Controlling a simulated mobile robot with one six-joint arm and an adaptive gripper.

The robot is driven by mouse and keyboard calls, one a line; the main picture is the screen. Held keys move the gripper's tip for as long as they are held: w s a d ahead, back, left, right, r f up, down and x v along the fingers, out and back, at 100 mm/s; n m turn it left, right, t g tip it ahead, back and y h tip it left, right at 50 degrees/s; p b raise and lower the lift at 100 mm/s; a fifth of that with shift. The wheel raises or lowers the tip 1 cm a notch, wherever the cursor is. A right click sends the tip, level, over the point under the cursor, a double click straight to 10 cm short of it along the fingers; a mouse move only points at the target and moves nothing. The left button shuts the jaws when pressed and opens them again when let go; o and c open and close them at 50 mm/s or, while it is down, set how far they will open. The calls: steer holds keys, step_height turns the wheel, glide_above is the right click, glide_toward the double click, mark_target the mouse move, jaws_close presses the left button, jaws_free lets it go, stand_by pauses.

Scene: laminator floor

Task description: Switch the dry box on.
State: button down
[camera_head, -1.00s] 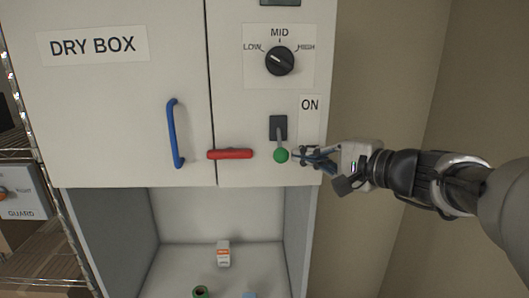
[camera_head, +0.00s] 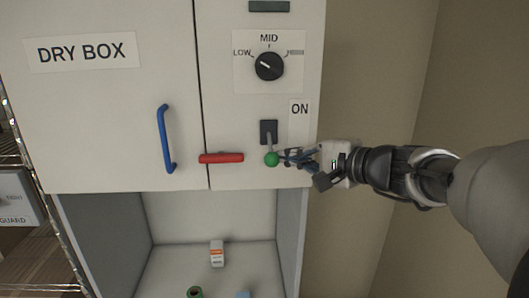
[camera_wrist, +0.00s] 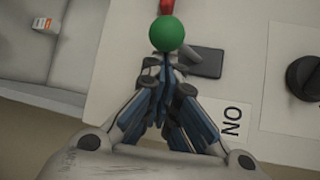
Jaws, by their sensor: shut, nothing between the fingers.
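The dry box (camera_head: 100,110) is a pale cabinet with a "DRY BOX" label. Its switch is a lever with a green ball knob (camera_head: 271,159) that hangs down from a dark plate (camera_head: 268,131). The "ON" label (camera_head: 299,109) is up and to the right of the knob. My gripper (camera_head: 284,158) is shut and empty, its tips just right of the knob. In the wrist view the green knob (camera_wrist: 166,34) is straight beyond the shut fingertips (camera_wrist: 170,62); I cannot tell whether they touch it. The dark plate (camera_wrist: 204,62) is beside it.
A dial (camera_head: 269,66) marked LOW, MID, HIGH is above the lever. A red handle (camera_head: 221,158) is close left of the knob, and a blue handle (camera_head: 166,139) is on the door. An open bay below holds a small white-and-orange box (camera_head: 217,253). A GUARD panel (camera_head: 15,197) is at left.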

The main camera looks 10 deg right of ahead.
steer(key=shift+s+r+m+g+p, duration=0.25)
steer(key=shift+r+g+p, duration=0.25)
steer(key=shift+p, duration=0.95)
steer(key=shift+s+r+m+g+h+p, duration=0.15)
steer(key=shift+r+p, duration=0.2)
steer(key=shift+r, duration=0.6)
steer(key=shift+s+r+m+g+h+p, duration=0.15)
steer(key=shift+r+p, duration=0.15)
steer(key=shift+r, duration=0.8)
steer(key=shift+w+r+p, duration=0.1)
steer(key=shift+r+p, duration=0.4)
steer(key=shift+r, duration=0.3)
